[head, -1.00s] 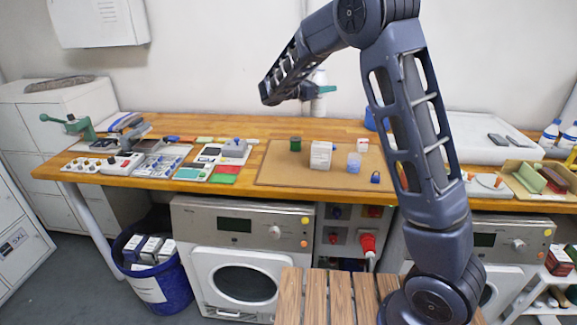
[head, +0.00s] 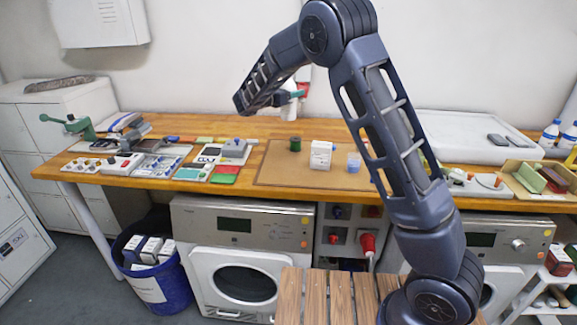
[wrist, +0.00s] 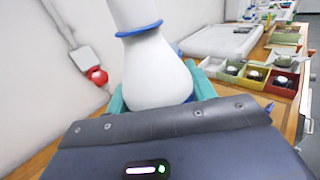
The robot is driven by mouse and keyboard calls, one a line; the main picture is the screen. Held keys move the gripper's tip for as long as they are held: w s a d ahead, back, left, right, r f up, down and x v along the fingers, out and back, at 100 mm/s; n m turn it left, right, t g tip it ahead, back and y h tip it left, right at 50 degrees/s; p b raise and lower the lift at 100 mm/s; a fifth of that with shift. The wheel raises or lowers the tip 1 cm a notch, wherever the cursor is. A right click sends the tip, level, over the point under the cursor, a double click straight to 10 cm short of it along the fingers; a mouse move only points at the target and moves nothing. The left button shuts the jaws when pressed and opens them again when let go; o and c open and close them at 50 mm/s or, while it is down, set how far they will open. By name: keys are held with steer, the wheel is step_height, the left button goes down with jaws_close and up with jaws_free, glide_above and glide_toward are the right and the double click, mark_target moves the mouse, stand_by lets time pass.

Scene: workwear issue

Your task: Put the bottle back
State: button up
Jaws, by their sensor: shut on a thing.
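My gripper (wrist: 158,92) is shut on a white bottle (wrist: 155,68) with a blue ring round its neck. The teal fingers lie on either side of the bottle's body. Its lower end is hidden behind the gripper housing, and its top runs out of the wrist view. In the head view my gripper (head: 297,94) is held above the back of the wooden worktop (head: 240,128), near the wall.
A brown mat (head: 272,177) on the worktop carries a green tin (head: 295,144), a white box (head: 320,155) and a clear blue-tinted cup (head: 354,161). Trays and devices fill the left end. Two white-and-blue bottles (head: 550,132) stand far right. The worktop's back middle looks clear.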

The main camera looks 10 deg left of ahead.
step_height(320, 180, down, 22)
steer(key=shift+r, duration=0.25)
stand_by(0.6)
steer(key=o, duration=1.2)
steer(key=shift+f, duration=0.15)
steer(key=v, duration=1.2)
steer(key=shift+r, duration=0.2)
